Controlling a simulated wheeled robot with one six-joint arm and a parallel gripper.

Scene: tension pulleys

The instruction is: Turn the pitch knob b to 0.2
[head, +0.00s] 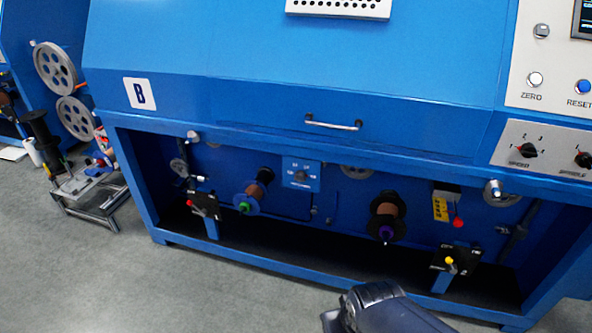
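A small light-blue panel (314,185) with a dark round knob (300,176) is set in the back wall of the open lower bay of the blue machine marked B. Small marks stand around the knob, too small to read, and its pointer direction cannot be made out; this looks like the pitch knob b. Part of my arm shows at the bottom edge, in front of the bay and well below and right of the knob. My gripper is not in view.
The bay holds a spool with a green hub (245,207), one with a purple hub (386,231), and black brackets at left (206,205) and right (456,258). The blue hood (330,70) overhangs above. Grey floor (120,270) is clear in front.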

